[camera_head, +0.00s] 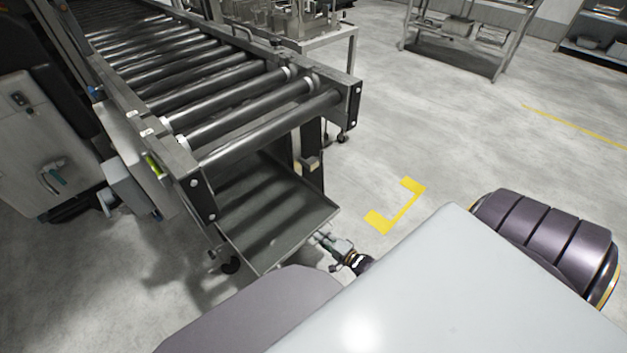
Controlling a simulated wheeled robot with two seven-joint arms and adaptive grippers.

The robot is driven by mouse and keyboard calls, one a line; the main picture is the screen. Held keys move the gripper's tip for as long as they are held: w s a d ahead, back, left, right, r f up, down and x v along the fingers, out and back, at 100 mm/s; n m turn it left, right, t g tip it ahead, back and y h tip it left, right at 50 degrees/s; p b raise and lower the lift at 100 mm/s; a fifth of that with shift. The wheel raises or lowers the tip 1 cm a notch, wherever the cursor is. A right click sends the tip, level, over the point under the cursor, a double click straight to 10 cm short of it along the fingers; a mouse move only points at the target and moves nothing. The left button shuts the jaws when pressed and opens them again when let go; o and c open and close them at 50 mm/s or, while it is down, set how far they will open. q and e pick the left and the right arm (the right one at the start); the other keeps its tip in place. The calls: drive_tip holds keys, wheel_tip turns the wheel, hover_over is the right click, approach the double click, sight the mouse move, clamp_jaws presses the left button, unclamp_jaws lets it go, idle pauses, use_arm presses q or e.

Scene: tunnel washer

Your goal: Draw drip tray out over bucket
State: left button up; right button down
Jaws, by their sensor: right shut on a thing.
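The drip tray (268,232) is a shallow grey metal tray under the end of the roller conveyor. Its front part sticks out past the conveyor's end, and its back part is hidden under the rollers. My right gripper (325,238) is at the tray's right front edge and is shut on it. Part of my right arm is hidden behind my own body. My left gripper is not in view. No bucket can be made out in this view.
The roller conveyor (225,100) stands on legs at the left, beside a pale machine cabinet (45,150). A yellow corner mark (400,208) lies on the floor to the right. Metal tables (460,40) stand at the back. The floor at the right is clear.

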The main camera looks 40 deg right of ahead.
drive_tip(key=shift+s+d+f+p, duration=0.1)
drive_tip(key=shift+s+d+p, duration=0.1)
drive_tip(key=shift+s, duration=0.65)
drive_tip(key=shift+s+d+p, duration=0.1)
drive_tip(key=shift+s+p, duration=0.05)
drive_tip(key=shift+s, duration=0.7)
drive_tip(key=c, duration=1.5)
unclamp_jaws()
drive_tip(key=shift+c, duration=0.2)
drive_tip(key=v, duration=1.2)
drive_tip(key=shift+w+a, duration=0.1)
drive_tip(key=shift+a, duration=0.05)
